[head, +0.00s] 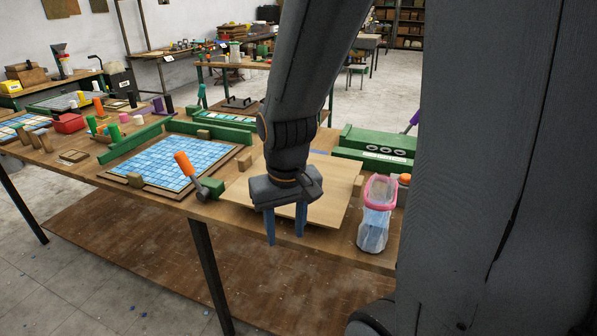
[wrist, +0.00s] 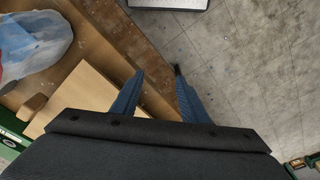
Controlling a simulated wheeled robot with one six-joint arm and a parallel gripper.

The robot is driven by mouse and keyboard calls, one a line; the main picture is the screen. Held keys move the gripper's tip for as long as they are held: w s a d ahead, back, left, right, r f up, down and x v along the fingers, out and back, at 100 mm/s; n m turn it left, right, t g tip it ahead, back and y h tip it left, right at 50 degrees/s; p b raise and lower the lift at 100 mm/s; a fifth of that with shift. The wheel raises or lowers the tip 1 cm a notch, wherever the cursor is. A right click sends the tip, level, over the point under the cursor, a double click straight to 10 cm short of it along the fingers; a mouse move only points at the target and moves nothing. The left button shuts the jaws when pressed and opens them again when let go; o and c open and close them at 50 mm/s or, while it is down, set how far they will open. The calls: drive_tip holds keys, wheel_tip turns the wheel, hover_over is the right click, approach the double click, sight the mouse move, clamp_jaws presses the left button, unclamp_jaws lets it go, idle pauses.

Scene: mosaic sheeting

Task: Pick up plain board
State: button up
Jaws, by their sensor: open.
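The plain board (head: 335,190) is a pale, bare wooden panel lying on the workbench in the head view, partly hidden behind my gripper. My gripper (head: 285,240) points down in front of the board's near edge, with its two blue fingers apart and nothing between them.
Green rails (head: 372,150) lie behind. The workbench's near edge (head: 330,255) is close to my gripper.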

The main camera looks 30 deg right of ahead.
sight(359, 179)
drive_tip(key=w+d+r+m, duration=0.1)
drive_tip(key=d, duration=0.3)
drive_tip(key=w+d+r+m, duration=0.2)
drive_tip(key=d, duration=0.2)
drive_tip(key=w+d+r+m+h, duration=0.1)
drive_tip(key=w+d+r+m, duration=0.1)
drive_tip(key=d, duration=0.3)
drive_tip(key=shift+w+r+t, duration=0.1)
drive_tip(key=shift+w+t, duration=0.15)
drive_tip(key=shift+t, duration=0.15)
drive_tip(key=d+r+m, duration=0.1)
drive_tip(key=d, duration=0.2)
drive_tip(key=d+r+m, duration=0.1)
drive_tip(key=d, duration=0.2)
drive_tip(key=d+r+m+h, duration=0.1)
drive_tip(key=d+r, duration=0.1)
drive_tip(key=d, duration=0.2)
drive_tip(key=shift+w+d+m, duration=0.1)
drive_tip(key=shift+m, duration=0.2)
drive_tip(key=shift+d+f, duration=0.25)
drive_tip(key=shift+p+x, duration=0.7)
drive_tip(key=shift+x, duration=2.85)
drive_tip(key=shift+d, duration=0.15)
drive_tip(key=shift+c, duration=0.5)
clamp_jaws()
drive_tip(key=shift+r, duration=0.1)
